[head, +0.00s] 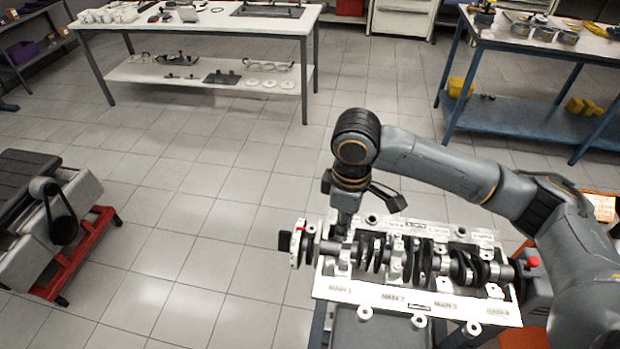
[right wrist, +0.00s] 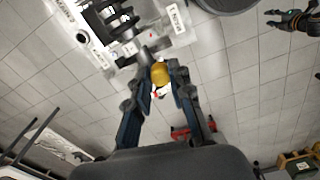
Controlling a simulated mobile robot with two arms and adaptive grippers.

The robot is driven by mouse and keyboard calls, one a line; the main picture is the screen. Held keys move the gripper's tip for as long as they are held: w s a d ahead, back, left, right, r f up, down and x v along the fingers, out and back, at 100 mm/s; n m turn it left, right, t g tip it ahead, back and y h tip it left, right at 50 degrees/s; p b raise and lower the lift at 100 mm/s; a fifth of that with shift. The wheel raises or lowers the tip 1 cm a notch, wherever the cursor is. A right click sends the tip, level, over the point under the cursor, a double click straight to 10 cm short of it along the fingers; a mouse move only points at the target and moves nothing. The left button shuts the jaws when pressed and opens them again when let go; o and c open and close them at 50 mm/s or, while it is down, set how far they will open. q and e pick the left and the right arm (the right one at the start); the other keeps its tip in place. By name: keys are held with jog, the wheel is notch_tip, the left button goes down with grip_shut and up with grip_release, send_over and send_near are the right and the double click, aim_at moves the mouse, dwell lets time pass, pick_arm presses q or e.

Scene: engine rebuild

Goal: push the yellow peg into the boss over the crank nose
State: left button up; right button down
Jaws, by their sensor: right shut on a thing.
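The yellow peg (right wrist: 160,73) shows between the fingertips of my right gripper (right wrist: 162,78) in the right wrist view. That gripper is shut on it. In the head view my right gripper (head: 343,224) points down over the left end of the crankshaft (head: 405,257), and the peg is hidden there. The crank nose end carries a pale disc (head: 297,243) with a red mark. I cannot make out the boss or whether the peg touches it. A dark, finger-like form (right wrist: 295,21) at the wrist view's upper right may be my left gripper; its opening is unclear.
The crankshaft lies in a pale engine block (head: 375,296) marked with MAIN labels, on a stand. A grey machine on a red base (head: 75,262) is at the left. Tables (head: 200,22) stand at the back. Tiled floor left of the block is clear.

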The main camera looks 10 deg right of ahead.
pick_arm(q)
notch_tip(320, 180, up, 9)
jog(key=p, duration=0.8)
pick_arm(e)
jog(key=w+a+r+n, duration=0.15)
jog(key=w+n, duration=0.25)
jog(key=n, duration=0.6)
jog(key=w+a+n, duration=0.3)
jog(key=w+n, duration=0.2)
jog(key=n, duration=0.4)
pick_arm(q)
notch_tip(320, 180, down, 7)
jog(key=b, duration=0.6)
jog(key=shift+s+b, duration=0.35)
jog(key=shift+b, duration=0.05)
pick_arm(e)
notch_tip(320, 180, down, 6)
jog(key=shift+s+f+n, duration=0.15)
jog(key=shift+f+n, duration=0.05)
jog(key=shift+n, duration=0.1)
pick_arm(q)
jog(key=shift+a+r+p, duration=0.15)
jog(key=shift+r+p, duration=0.25)
pick_arm(e)
jog(key=shift+a, duration=0.1)
pick_arm(q)
jog(key=shift+f+b, duration=0.9)
pick_arm(e)
jog(key=shift+f, duration=2.15)
